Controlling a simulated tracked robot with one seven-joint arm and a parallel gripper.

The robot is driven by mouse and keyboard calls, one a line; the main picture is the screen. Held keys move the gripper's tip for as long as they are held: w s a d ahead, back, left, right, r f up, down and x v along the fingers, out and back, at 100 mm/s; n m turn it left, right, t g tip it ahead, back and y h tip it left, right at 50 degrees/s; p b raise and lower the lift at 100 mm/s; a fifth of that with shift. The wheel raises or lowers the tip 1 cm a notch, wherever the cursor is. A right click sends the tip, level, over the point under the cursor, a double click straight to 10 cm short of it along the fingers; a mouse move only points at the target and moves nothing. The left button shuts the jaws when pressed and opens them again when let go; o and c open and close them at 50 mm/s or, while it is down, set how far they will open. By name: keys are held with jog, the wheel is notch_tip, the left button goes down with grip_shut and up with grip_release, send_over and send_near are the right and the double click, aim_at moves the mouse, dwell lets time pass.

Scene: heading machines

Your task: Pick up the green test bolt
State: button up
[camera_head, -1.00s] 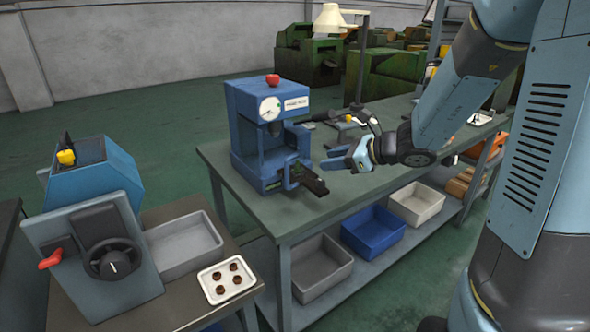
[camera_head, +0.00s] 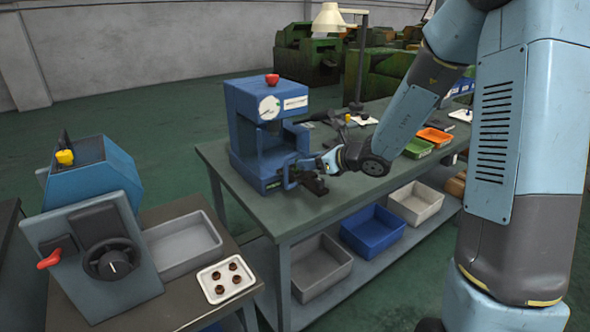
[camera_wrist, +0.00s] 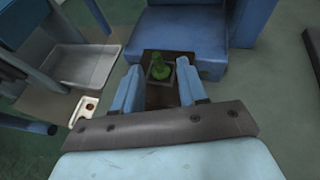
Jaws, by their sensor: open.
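The green test bolt (camera_wrist: 160,69) stands in a dark holder (camera_wrist: 152,92) at the front of the blue press, in the wrist view. My gripper (camera_wrist: 158,80) is open, with one blue finger on each side of the bolt and holder. I cannot tell whether the fingers touch the bolt. In the head view my gripper (camera_head: 306,170) is at the front of the blue press (camera_head: 255,150), by its dark protruding part, and the bolt cannot be made out there.
The press stands on a grey-green workbench (camera_head: 310,215). Below are grey, blue (camera_head: 374,232) and white bins. To the left are a blue machine with a handwheel (camera_head: 112,260), a grey tray (camera_head: 182,245) and a white tray (camera_head: 215,292) of small brown parts. Green (camera_head: 418,149) and orange trays lie behind my arm.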

jog(key=shift+x, duration=2.55)
jog(key=shift+s+a, duration=0.1)
jog(key=shift+s, duration=0.1)
jog(key=shift+c, duration=0.4)
grip_shut()
